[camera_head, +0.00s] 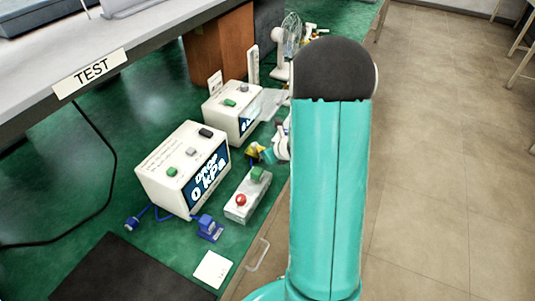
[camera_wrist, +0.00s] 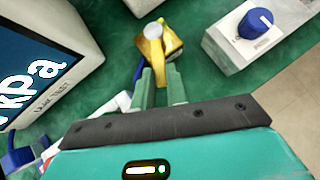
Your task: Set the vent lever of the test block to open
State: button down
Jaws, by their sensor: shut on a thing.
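The test block appears in the wrist view as a small brass-yellow block (camera_wrist: 176,42) with a pale round cap on top. A yellow bar, likely its vent lever (camera_wrist: 160,76), runs from the block toward me. My gripper (camera_wrist: 161,80) has its two green fingers close on either side of this bar, shut on it. In the head view the yellow block (camera_head: 252,151) is small and partly hidden beside my gripper (camera_head: 268,155). I cannot read any open or closed marking for the lever.
A white box (camera_head: 165,190) with a display reading "DROP 0 kPa" stands close by. A grey box (camera_head: 243,196) has a red knob and a green block. In the wrist view a pale box (camera_wrist: 240,38) with a blue knob is at the right. Blue connectors lie on the green mat.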

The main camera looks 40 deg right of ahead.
jog(key=shift+a+m+h, duration=0.25)
jog(key=shift+m+h, duration=0.05)
jog(key=shift+a, duration=0.1)
dwell(0.4)
jog(key=c, duration=1.4)
grip_release()
jog(key=v, duration=1.3)
jog(key=shift+s+r, duration=0.25)
jog(key=shift+r, duration=0.05)
jog(key=shift+a, duration=0.1)
